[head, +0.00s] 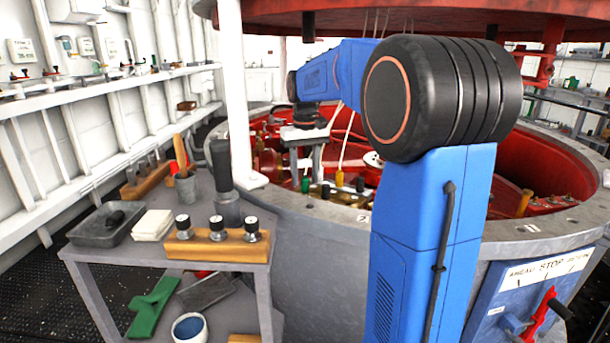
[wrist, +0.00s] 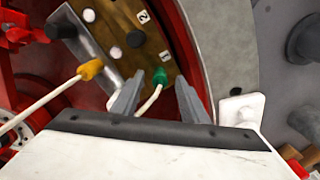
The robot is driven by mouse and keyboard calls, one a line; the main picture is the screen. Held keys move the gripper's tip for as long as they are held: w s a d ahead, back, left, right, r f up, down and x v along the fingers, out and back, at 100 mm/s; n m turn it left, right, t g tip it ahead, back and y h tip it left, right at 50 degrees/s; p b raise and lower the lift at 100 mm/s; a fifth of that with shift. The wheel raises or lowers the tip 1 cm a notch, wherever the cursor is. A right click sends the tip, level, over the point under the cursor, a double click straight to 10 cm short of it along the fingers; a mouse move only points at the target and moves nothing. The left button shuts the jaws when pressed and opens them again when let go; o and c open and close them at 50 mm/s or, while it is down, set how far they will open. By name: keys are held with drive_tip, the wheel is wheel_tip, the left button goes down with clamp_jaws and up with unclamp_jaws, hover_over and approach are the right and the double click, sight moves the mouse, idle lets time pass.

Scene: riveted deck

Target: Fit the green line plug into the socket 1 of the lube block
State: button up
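The green line plug (wrist: 160,76) shows in the wrist view between the tips of my gripper (wrist: 160,82). Both fingers are spread with a gap on each side of it. Its white line runs back toward my gripper. The green plug also shows in the head view (head: 305,184), below my gripper (head: 306,168). The brass-coloured lube block (wrist: 122,35) bears labels 1 (wrist: 165,56) and 2 (wrist: 143,16). The plug is close to label 1. I cannot tell whether it touches the block, and socket 1 is not clearly visible.
A yellow plug (wrist: 90,69) with a white line is at the left, by a grey bracket (wrist: 85,40). The red ring wall and grey rim (head: 330,212) surround the block. A side table (head: 110,253) with a wooden holder (head: 215,250) stands at the left.

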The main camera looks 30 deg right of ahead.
wheel_tip(320, 180, up, 12)
idle(0.7)
drive_tip(key=shift+s, duration=0.1)
idle(0.3)
